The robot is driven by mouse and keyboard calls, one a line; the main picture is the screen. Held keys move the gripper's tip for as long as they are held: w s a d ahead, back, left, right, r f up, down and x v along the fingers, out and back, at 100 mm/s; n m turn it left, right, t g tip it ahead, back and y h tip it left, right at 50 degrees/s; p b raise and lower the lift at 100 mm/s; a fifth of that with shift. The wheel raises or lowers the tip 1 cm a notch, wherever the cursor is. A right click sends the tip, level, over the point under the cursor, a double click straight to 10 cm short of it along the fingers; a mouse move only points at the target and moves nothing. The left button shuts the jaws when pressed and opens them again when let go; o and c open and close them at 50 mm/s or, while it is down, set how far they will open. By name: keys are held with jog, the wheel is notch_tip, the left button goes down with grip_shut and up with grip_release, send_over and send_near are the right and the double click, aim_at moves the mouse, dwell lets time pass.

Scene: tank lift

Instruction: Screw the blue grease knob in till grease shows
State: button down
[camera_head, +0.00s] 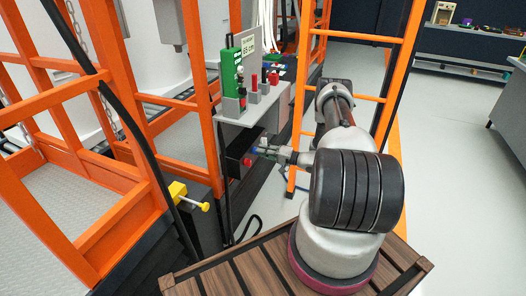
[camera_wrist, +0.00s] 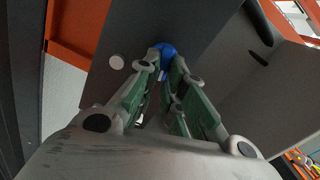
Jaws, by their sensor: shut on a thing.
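The blue grease knob (camera_wrist: 167,50) sits against the dark grey face of a box in the wrist view. My gripper (camera_wrist: 160,62) has its fingertips closed around the knob, and its fingers partly cover it. In the head view my gripper (camera_head: 266,152) reaches left from my arm to the dark box (camera_head: 240,154) under the small grey shelf, and only a little blue shows at its tips. A pale round spot (camera_wrist: 117,62) shows on the box face left of the knob. I cannot tell whether it is grease.
A red knob (camera_head: 247,162) is on the box close to my gripper. The grey shelf (camera_head: 236,118) above holds a green device (camera_head: 231,70) and red-topped parts. An orange ladder frame (camera_head: 345,34) stands behind my arm. A yellow handle (camera_head: 190,197) is at lower left.

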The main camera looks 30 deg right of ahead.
jog(key=n, duration=0.7)
jog(key=s+a+n, duration=0.1)
jog(key=n, duration=1.3)
jog(key=shift+s+a+r+n, duration=0.25)
jog(key=shift+a+r+n, duration=0.05)
jog(key=shift+r, duration=0.05)
dwell(2.5)
dwell(0.4)
jog(key=c, duration=1.5)
grip_release()
